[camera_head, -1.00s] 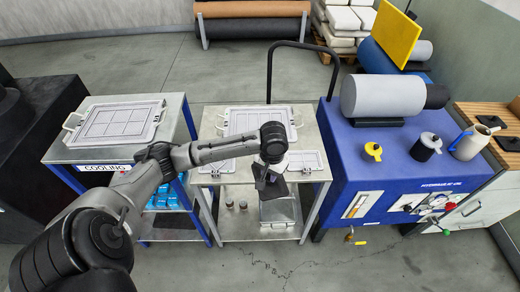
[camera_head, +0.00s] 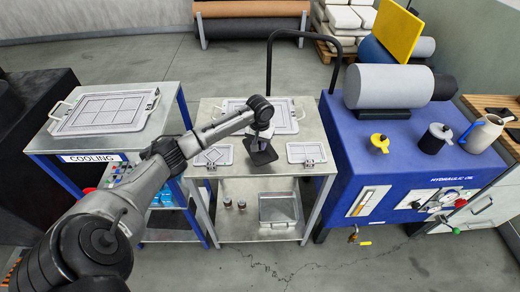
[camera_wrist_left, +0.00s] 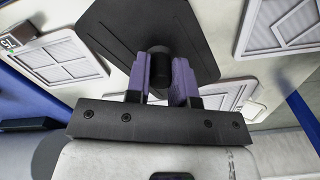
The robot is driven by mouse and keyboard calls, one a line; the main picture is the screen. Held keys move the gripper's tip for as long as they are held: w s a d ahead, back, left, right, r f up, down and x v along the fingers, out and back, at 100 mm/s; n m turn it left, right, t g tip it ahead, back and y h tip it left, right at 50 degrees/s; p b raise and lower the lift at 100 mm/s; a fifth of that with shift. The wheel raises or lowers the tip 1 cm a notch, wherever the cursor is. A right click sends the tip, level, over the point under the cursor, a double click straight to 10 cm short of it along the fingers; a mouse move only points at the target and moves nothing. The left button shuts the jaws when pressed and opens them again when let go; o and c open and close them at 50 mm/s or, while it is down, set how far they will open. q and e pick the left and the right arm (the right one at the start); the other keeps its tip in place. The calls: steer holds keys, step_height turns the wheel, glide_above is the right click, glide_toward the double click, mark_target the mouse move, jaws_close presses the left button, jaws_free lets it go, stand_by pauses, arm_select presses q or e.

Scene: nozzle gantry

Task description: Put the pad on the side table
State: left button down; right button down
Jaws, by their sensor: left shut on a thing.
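The pad (camera_head: 262,157) is a dark, flat square with a black knob. My left gripper (camera_head: 260,136) is shut on this knob, and the pad hangs below it over the middle table (camera_head: 232,178), between two small framed panels. I cannot tell whether the pad touches the tabletop. In the left wrist view the purple fingers of the gripper (camera_wrist_left: 162,82) close around the knob, with the pad (camera_wrist_left: 128,28) beyond them. A table with a COOLING label (camera_head: 90,158) stands to the left. My right gripper is not in view.
Small panels lie left (camera_head: 212,156) and right (camera_head: 306,152) of the pad, with a large framed tray (camera_head: 290,122) behind. Another tray (camera_head: 105,110) covers much of the cooling table. A blue hydraulic unit (camera_head: 400,165) stands close on the right.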

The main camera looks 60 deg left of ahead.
arm_select(q)
steer(key=shift+w+a+f, duration=0.65)
steer(key=shift+a+f, duration=0.05)
steer(key=shift+a, duration=0.25)
steer(key=shift+f+b, duration=0.6)
steer(key=shift+f, duration=1.35)
steer(key=shift+f, duration=0.2)
steer(key=c, duration=1)
jaws_free()
